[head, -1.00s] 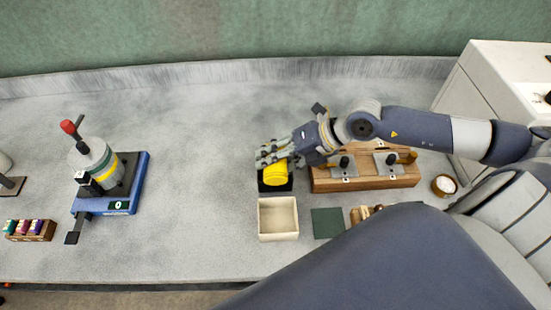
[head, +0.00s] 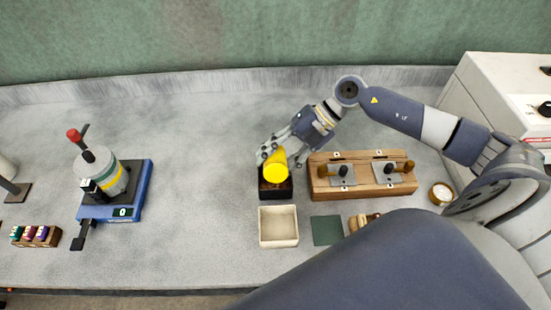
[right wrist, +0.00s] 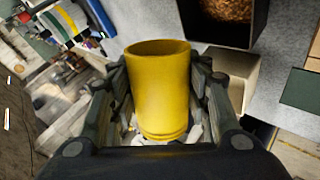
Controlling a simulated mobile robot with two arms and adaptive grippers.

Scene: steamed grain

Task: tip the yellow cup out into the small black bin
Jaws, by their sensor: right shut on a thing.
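The yellow cup (head: 276,174) is held tilted over the small black bin (head: 276,192) in the head view. My right gripper (head: 268,155) is shut on it, with its fingers on both sides. In the right wrist view the cup (right wrist: 160,90) sits between the fingers, its rim towards the top of the picture. The bin (right wrist: 215,35) shows there beyond the cup, with brown grainy stuff inside. I cannot tell whether anything is left in the cup or is falling from it. My left gripper is in neither view.
A cream open tray (head: 278,240) stands just in front of the bin, with a dark green mat (head: 326,230) beside it. A wooden block with metal plates (head: 362,187) is close on the right. The counter to the left is clear up to a blue-based device (head: 142,190).

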